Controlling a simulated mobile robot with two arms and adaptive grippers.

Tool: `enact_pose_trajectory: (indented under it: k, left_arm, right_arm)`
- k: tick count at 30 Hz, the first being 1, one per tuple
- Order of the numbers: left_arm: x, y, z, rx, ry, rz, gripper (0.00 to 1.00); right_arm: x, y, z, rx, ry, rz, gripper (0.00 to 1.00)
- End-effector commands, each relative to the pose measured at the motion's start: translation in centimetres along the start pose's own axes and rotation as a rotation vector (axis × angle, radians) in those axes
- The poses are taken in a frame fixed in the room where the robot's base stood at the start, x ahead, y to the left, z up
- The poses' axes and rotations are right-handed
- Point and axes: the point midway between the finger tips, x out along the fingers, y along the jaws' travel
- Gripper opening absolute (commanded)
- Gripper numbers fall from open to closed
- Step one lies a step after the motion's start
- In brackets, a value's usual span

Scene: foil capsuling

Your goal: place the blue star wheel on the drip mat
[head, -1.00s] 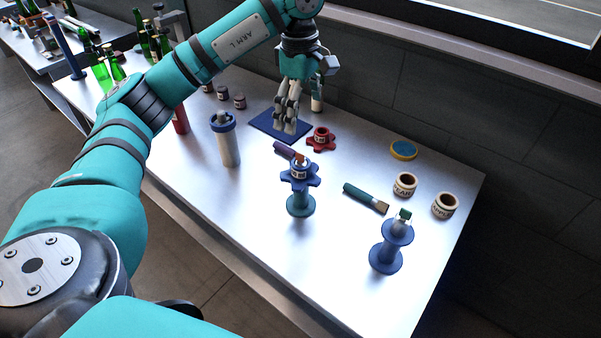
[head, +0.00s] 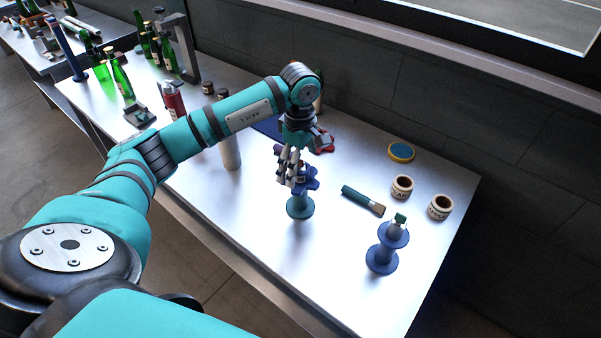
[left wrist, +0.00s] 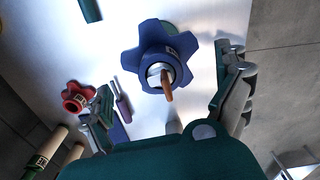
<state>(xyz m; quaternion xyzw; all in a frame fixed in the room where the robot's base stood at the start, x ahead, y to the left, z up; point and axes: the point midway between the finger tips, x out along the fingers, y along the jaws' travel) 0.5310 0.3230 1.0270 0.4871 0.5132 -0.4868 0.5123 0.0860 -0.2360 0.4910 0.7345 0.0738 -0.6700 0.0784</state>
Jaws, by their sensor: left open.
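The blue star wheel (head: 311,181) sits on top of a blue-teal spool-shaped stand (head: 299,207). In the left wrist view the wheel (left wrist: 139,48) lies between the two fingers, with a silver core and a brown peg at its middle. My left gripper (head: 289,170) is open, right at the wheel and partly covering it in the head view. In the left wrist view its fingers (left wrist: 166,78) stand apart on either side, with gaps to the wheel. The drip mat, a flat dark blue square (head: 268,128), lies farther back, mostly hidden behind my arm. My right gripper is not in view.
A red star wheel (head: 325,146) lies behind my gripper. A teal-handled brush (head: 362,200), another blue spool (head: 382,250), two tan rings (head: 402,187) and a yellow-blue disc (head: 401,152) are to the right. A white cylinder (head: 231,153) stands left. The near table is clear.

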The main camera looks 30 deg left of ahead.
Motion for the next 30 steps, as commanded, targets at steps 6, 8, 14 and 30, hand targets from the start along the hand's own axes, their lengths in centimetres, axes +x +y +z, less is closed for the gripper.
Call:
enact_pose_trajectory:
  k: [6,8,14,30]
  left_arm:
    - [2.7,-0.1,0.3,0.000,-0.001,-0.003,1.00]
    - [3.1,-0.1,0.3,0.000,-0.001,-0.002,1.00]
    - [3.3,-0.1,0.3,0.001,-0.001,0.000,1.00]
    - [3.2,-0.1,0.2,0.000,-0.001,0.001,0.47]
  right_arm:
    - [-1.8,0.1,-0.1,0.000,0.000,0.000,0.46]
    - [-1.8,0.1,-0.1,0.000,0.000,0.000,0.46]
    - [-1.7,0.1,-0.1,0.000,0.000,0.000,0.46]
    - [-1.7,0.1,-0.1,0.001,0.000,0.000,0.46]
